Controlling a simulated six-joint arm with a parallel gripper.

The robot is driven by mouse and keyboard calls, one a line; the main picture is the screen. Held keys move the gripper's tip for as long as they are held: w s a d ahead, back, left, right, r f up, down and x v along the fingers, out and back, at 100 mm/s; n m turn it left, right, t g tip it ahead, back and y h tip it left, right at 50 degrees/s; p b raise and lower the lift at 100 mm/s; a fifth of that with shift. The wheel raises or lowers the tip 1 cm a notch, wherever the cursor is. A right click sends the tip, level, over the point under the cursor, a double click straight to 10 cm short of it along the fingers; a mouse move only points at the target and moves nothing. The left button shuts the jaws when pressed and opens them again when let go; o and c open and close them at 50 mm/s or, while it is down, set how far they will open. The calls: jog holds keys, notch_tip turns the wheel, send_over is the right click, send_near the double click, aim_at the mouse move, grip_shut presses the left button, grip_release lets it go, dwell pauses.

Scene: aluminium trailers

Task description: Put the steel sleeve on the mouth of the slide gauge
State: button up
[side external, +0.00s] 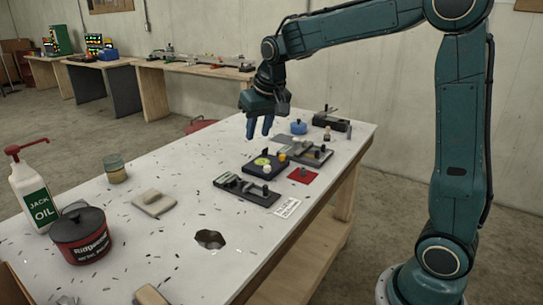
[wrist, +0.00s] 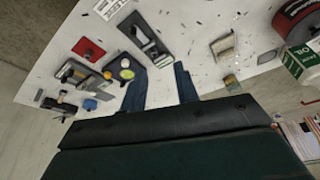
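My gripper (side external: 259,133) hangs above the table beyond the dark fixtures, fingers pointing down. In the wrist view its two blue fingers (wrist: 159,75) stand apart with nothing visible between them. A long black fixture with grey bars (side external: 246,190), perhaps the slide gauge, lies near the table's right edge; it also shows in the wrist view (wrist: 145,40). Beside it is a dark block with a yellow-green disc and small round pieces (side external: 263,166), partly hidden by a finger in the wrist view. I cannot pick out the steel sleeve for certain; the small parts are too tiny.
Another dark fixture (side external: 311,153), a red mat (side external: 303,175), a blue pot (side external: 298,127) and a black fixture (side external: 332,120) stand nearby. An oil bottle (side external: 32,190), a red can (side external: 81,236) and a glass jar (side external: 116,172) are left. Chips litter the white tabletop.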

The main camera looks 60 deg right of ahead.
jog(key=s+a+n+t, duration=0.1)
jog(key=s+a, duration=0.3)
jog(key=s, duration=0.9)
jog(key=s+a+n+y, duration=0.1)
jog(key=s+a+n, duration=0.2)
jog(key=s, duration=1)
jog(key=shift+a+r+t, duration=0.15)
jog(key=shift+a+t, duration=0.25)
jog(key=shift+a, duration=0.05)
